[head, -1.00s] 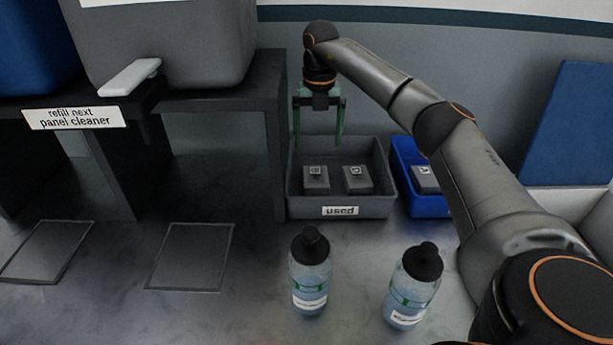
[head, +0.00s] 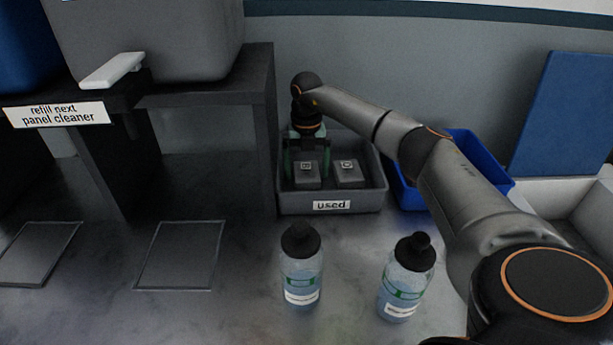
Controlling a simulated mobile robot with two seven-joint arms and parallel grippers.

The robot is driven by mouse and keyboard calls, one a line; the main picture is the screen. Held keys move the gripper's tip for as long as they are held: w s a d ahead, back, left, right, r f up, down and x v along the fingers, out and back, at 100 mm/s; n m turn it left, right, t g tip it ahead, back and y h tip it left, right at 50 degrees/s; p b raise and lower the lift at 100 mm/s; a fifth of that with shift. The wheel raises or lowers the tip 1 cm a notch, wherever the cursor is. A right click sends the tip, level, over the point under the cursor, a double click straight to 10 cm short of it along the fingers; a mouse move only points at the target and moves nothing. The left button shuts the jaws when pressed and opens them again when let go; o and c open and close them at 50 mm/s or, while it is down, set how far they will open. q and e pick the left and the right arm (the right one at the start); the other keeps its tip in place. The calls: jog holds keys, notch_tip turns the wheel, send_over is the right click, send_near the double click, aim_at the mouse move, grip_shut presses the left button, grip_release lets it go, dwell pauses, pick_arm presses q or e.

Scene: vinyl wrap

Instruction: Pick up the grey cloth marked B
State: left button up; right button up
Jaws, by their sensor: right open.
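Two grey folded cloths sit in the grey bin labelled "used" (head: 290,203). The left cloth (head: 307,181) and the right cloth (head: 348,179) each carry a small white tag. The letters are too small to read, so I cannot tell which is B. My right gripper (head: 307,172) is lowered into the bin from behind, open, with its green fingers at either side of the left cloth. I cannot tell whether they touch it. My left gripper is not in view.
Two spray-type bottles with black caps, one at left (head: 301,270) and one at right (head: 408,280), stand in front of the bin. A blue bin (head: 487,170) is right of it, partly behind my right arm. A dark shelf (head: 262,130) stands close on the left.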

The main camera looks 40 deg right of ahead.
jog(key=c, duration=1.2)
jog(key=shift+o, duration=0.2)
jog(key=shift+r, duration=0.1)
